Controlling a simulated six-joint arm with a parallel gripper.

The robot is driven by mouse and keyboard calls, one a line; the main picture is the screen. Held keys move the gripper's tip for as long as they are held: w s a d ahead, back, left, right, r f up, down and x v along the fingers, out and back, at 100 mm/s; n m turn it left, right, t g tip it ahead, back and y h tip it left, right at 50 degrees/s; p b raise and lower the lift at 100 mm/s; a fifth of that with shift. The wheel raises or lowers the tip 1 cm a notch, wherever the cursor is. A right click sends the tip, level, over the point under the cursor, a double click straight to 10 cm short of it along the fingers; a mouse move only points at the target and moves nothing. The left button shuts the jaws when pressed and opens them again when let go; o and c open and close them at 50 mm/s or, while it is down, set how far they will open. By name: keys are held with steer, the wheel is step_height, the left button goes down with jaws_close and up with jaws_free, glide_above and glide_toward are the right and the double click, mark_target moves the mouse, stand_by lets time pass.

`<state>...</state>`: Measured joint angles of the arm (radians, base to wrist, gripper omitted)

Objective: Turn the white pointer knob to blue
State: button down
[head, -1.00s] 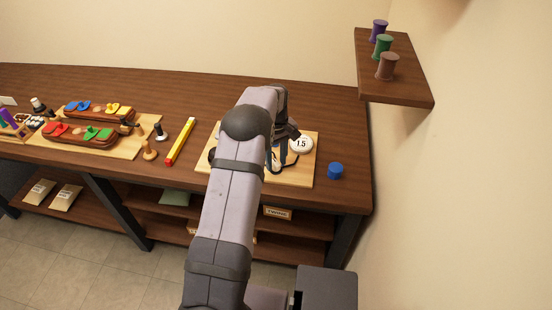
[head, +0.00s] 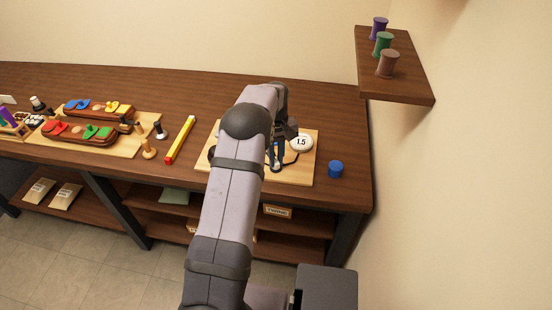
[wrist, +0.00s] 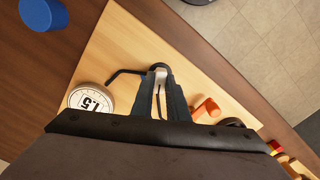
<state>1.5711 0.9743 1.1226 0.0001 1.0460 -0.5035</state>
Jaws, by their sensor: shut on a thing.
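My gripper (wrist: 160,92) is shut on a small white piece (wrist: 160,76) at its fingertips, low over the light wooden board. The fingers hide most of this piece, and I cannot tell which way any pointer on it faces. In the head view my gripper (head: 277,162) stands over the board at the right of the table, and my arm covers part of it. A thin bent black rod (wrist: 125,75) reaches out to the left of the fingertips in the wrist view.
The light board (head: 302,178) also bears a round white disc marked 1.5 (head: 301,142), close beside my gripper. An orange peg (wrist: 206,109) is right of the fingers. A blue cylinder (head: 335,169) stands off the board. A red-yellow bar (head: 181,140) lies to the left.

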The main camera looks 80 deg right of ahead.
mark_target(276, 161)
steer(key=m, duration=0.7)
steer(key=shift+r+b, duration=0.1)
steer(key=shift+b, duration=0.2)
steer(key=m, duration=0.6)
steer(key=shift+d+m, duration=0.1)
steer(key=shift+m, duration=0.3)
steer(key=c, duration=1.7)
jaws_free()
steer(key=shift+r+b, duration=1.25)
steer(key=shift+r, duration=2.45)
